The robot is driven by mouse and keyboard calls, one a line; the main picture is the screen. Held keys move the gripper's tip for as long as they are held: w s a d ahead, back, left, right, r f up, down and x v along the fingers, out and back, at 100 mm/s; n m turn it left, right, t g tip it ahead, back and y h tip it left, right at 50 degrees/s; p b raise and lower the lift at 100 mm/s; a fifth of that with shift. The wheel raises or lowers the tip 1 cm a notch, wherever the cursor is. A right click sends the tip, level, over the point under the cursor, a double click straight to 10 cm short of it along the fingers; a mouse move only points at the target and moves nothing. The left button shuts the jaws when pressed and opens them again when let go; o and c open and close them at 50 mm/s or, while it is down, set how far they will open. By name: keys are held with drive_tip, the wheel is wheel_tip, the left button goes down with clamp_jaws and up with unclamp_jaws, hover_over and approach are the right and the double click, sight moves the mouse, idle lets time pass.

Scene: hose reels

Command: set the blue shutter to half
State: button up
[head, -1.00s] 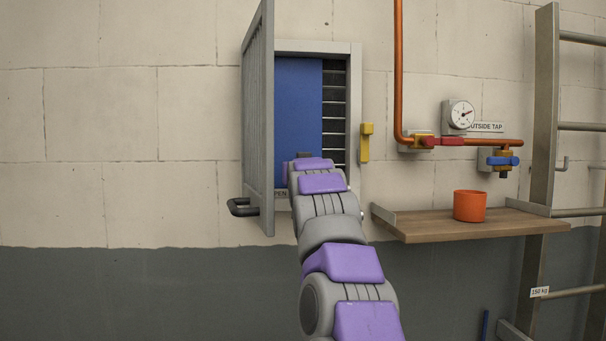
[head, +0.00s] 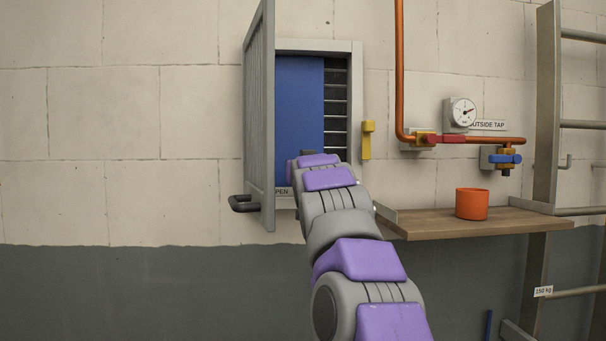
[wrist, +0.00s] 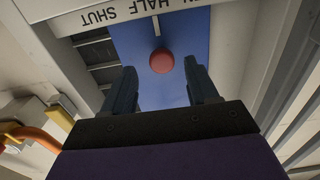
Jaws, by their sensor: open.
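The blue shutter (head: 299,115) is a flat panel in a pale recessed frame on the wall. It covers the left part of the opening, and dark slats (head: 336,105) show to its right. In the wrist view the shutter (wrist: 185,70) appears upside down, with a round red knob (wrist: 161,61) on it. A label strip (wrist: 135,10) reads "HALF SHUT", with a pale mark near the knob. My gripper (wrist: 164,88) is open, its two dark fingers to either side of the knob in that view; contact cannot be told.
A grey ribbed door (head: 260,120) stands open left of the opening, with a dark handle (head: 243,204). A yellow latch (head: 367,140) is on the right. A wooden shelf (head: 480,223) with an orange cup (head: 472,204), pipes and a ladder (head: 545,120) lie further right.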

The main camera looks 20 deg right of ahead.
drive_tip(key=b+v, duration=0.2)
drive_tip(key=v, duration=1.2)
drive_tip(key=shift+s, duration=0.1)
drive_tip(key=s+a+f+n+g+y+b, duration=0.1)
drive_tip(key=s+a+f+g, duration=0.2)
drive_tip(key=f, duration=0.9)
drive_tip(key=s+a+f+g+y+b, duration=0.1)
drive_tip(key=s+f+g, duration=0.3)
drive_tip(key=f, duration=0.8)
drive_tip(key=s+a+f+n+g+y+b, duration=0.1)
drive_tip(key=s+a+f+g, duration=0.3)
drive_tip(key=f, duration=0.8)
drive_tip(key=s+a+f+g+b, duration=0.1)
drive_tip(key=s+f+g, duration=0.3)
drive_tip(key=s+f, duration=0.7)
drive_tip(key=s+a+f+n+g+y+b, duration=0.1)
drive_tip(key=s+f+g, duration=0.3)
drive_tip(key=s+f, duration=0.7)
drive_tip(key=s+a+b, duration=0.1)
drive_tip(key=s, duration=0.6)
drive_tip(key=shift+f+y, duration=0.3)
